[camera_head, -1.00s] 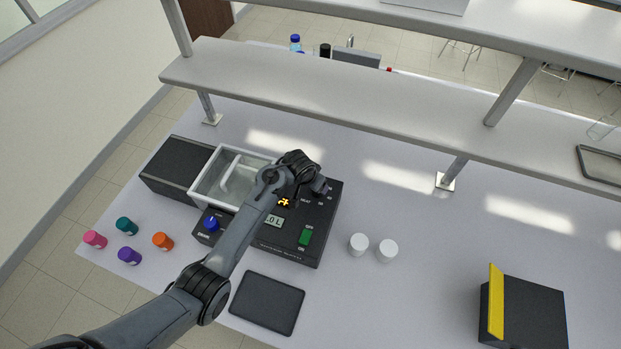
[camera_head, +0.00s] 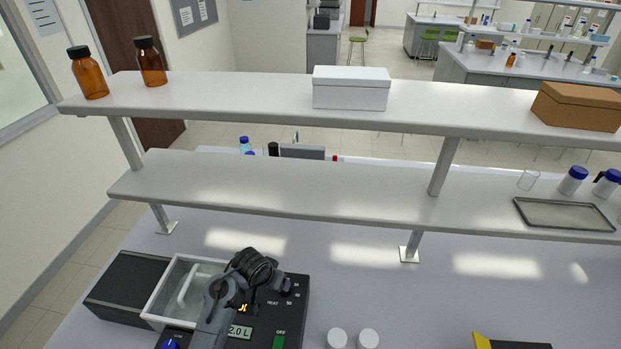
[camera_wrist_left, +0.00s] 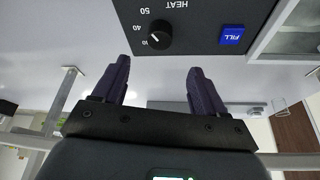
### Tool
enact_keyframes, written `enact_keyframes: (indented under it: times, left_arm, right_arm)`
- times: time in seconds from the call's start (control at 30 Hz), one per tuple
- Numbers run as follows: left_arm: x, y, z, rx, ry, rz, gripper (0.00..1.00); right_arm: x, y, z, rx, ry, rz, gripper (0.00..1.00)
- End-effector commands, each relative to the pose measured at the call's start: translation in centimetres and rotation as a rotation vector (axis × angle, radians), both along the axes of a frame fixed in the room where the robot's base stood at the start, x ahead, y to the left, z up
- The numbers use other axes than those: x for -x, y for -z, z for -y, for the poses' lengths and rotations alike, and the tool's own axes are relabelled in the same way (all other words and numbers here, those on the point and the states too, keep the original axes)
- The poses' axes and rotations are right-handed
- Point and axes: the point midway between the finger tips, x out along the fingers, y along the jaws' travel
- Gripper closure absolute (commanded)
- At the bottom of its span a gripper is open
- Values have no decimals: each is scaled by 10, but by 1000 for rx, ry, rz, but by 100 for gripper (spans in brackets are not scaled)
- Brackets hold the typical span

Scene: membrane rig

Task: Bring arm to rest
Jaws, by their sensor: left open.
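My left arm reaches up over the black control unit (camera_head: 294,312) in the head view. Its wrist is bent above the panel, and the left gripper (camera_head: 278,284) is small and partly hidden there. In the left wrist view the gripper (camera_wrist_left: 160,78) has two dark purple fingers spread apart with nothing between them. Beyond the fingers are the HEAT knob (camera_wrist_left: 158,35) and the blue FILL button (camera_wrist_left: 232,35), apart from the fingertips. My right gripper is not in view.
The open clear-walled bath (camera_head: 165,300) and a dark block (camera_head: 125,284) stand left of the panel. Two white caps (camera_head: 337,338) stand to its right. A two-tier shelf (camera_head: 280,190) spans behind and above the arm.

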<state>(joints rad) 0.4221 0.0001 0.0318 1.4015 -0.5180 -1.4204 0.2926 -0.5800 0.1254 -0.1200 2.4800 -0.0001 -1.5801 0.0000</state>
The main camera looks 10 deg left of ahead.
Motion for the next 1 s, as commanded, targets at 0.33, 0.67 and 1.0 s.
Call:
enact_keyframes:
  times: [0.33, 0.67, 1.0]
  left_arm:
    - [98, 32, -19, -62, -33, -21, 28]
    - [257, 17, -19, -82, -42, -54, 28]
    - [336, -18, -14, -49, -39, -76, 28]
  right_arm:
    - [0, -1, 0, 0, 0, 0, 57]
    - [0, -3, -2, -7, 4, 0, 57]
    - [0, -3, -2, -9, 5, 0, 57]
